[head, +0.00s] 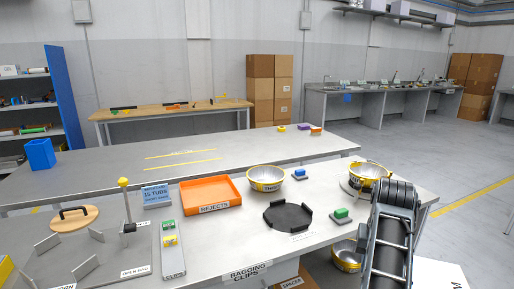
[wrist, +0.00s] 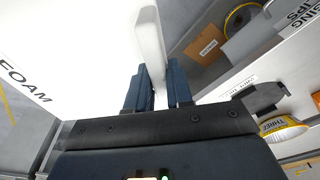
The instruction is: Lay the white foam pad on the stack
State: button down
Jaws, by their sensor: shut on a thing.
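My gripper (wrist: 159,82) shows in the wrist view, its two dark blue fingers closed on a white slab, which looks like the foam pad (wrist: 150,35). The pad stands edge-on between the fingers and reaches past their tips. A white surface marked FOAM (wrist: 35,85) is at the left of this view. In the head view my arm covers the lower right, and neither the gripper nor the pad can be made out there. No stack is clearly recognisable; a metal bowl with a yellow band (head: 368,172) sits at the table's right end, partly behind my arm.
The near table holds an orange REJECTS tray (head: 211,194), another banded bowl (head: 265,178), a black holder (head: 288,216), and a green block (head: 341,214). A bowl (head: 346,258) sits below the table's right end. A banded roll or bowl (wrist: 283,127) is right of the gripper.

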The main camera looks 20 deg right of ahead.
jog(key=s+a+f+n, duration=0.1)
jog(key=a+f+n, duration=0.3)
jog(key=a+f, duration=0.3)
jog(key=s+a+f+n+y, duration=0.1)
jog(key=a+f+n, duration=0.3)
jog(key=a+f, duration=0.4)
jog(key=s+a, duration=0.1)
jog(key=a, duration=0.5)
jog(key=shift+s+a+t, duration=0.15)
jog(key=shift+s+t, duration=0.1)
jog(key=shift+t, duration=0.05)
